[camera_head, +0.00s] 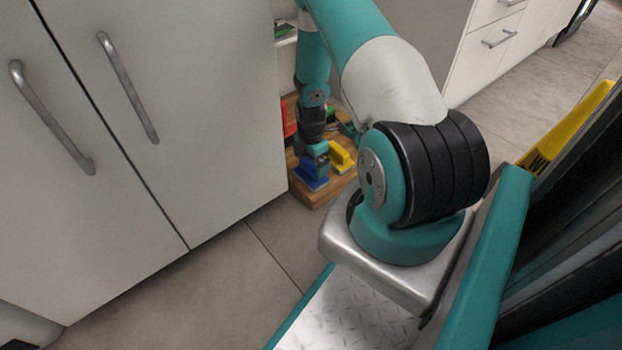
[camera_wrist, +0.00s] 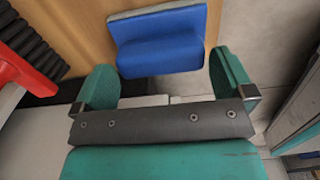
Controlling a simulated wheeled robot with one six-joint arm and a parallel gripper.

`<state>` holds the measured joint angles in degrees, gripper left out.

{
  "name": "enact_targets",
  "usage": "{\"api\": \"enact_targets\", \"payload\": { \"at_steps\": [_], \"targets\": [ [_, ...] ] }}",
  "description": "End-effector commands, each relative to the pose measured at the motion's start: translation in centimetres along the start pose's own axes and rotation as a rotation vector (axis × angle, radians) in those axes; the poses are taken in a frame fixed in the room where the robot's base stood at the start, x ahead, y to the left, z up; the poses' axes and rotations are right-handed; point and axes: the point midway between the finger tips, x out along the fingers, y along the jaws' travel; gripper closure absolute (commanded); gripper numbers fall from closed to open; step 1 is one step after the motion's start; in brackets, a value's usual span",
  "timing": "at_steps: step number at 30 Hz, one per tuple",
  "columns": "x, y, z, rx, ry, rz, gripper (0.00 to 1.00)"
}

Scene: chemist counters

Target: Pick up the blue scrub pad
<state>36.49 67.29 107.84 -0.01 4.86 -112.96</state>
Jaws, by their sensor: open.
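The blue scrub pad (camera_wrist: 160,45) lies at the top middle of the wrist view, a blue block with a paler strip along its far side. It rests on a wooden board (camera_wrist: 95,30). In the head view the pad (camera_head: 310,176) shows at the board's front, partly hidden by my arm. My gripper (camera_wrist: 162,66) is open, its two teal fingers either side of the pad's near edge in the picture. I cannot tell whether they touch it. In the head view my gripper (camera_head: 314,157) is just above the pad.
A red tool with black bristles (camera_wrist: 30,60) lies left of the gripper. A yellow object (camera_head: 342,157) sits right of the pad on the board. White cupboard doors (camera_head: 150,110) stand close on the left. A yellow sign (camera_head: 570,125) is at right. Tiled floor (camera_head: 215,285) lies in front.

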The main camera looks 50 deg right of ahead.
Motion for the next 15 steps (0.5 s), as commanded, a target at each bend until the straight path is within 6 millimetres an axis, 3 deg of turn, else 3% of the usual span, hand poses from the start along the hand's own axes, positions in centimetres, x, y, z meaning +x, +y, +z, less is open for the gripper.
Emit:
{"api": "enact_targets", "payload": {
  "at_steps": [1,3,10,11,15],
  "targets": [
    [1.55,-0.01,0.03,0.0,0.0,0.0,0.0],
    [2.1,0.0,0.04,0.0,0.0,0.0,0.0],
    [1.95,0.01,0.05,0.0,0.0,0.0,0.0],
    [1.95,0.01,0.05,0.0,0.0,0.0,0.02],
    [1.94,0.01,0.05,0.0,0.0,0.0,0.32]
  ]
}}
